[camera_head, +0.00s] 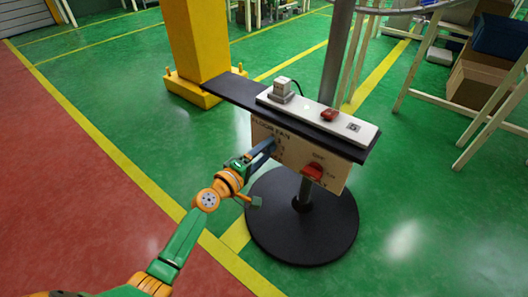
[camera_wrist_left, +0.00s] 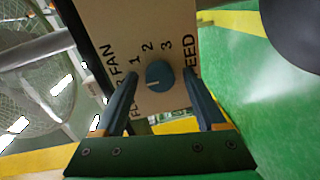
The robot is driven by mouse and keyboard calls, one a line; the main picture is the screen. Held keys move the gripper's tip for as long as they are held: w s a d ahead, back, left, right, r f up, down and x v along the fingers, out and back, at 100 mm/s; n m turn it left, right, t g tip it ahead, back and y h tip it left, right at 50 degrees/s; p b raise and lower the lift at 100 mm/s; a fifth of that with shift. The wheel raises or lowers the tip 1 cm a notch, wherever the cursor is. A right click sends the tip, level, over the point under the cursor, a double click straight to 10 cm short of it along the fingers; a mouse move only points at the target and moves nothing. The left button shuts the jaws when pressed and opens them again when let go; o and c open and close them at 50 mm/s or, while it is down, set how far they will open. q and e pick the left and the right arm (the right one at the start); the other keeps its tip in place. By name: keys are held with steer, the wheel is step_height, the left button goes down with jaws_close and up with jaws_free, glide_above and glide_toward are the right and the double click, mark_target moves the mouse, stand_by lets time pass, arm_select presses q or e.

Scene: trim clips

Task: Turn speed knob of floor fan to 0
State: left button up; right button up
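The floor fan's control panel (camera_head: 322,178) is a beige plate with the lettering FLOOR FAN, hanging under a dark shelf on a grey pole. The blue round speed knob (camera_wrist_left: 159,75) shows in the left wrist view with a pale mark on its lower part. The digits 1, 2 and 3 are readable around it; I cannot see a 0. My left gripper (camera_head: 266,149) reaches the panel's left part and hides the knob in the head view. In the wrist view, its fingers (camera_wrist_left: 159,79) are open on either side of the knob, with gaps. My right gripper is out of view.
A red switch (camera_head: 312,172) sits on the panel's right part. A white power strip (camera_head: 319,118) with a grey plug (camera_head: 282,90) lies on the shelf (camera_head: 235,91). A yellow pillar (camera_head: 196,45) stands behind; the round black base (camera_head: 335,235) is below.

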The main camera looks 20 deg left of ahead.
arm_select(q)
steer(key=shift+s+a, duration=0.1)
steer(key=shift+s, duration=0.1)
steer(key=p+v, duration=0.1)
steer(key=v, duration=0.5)
steer(key=shift+s, duration=0.35)
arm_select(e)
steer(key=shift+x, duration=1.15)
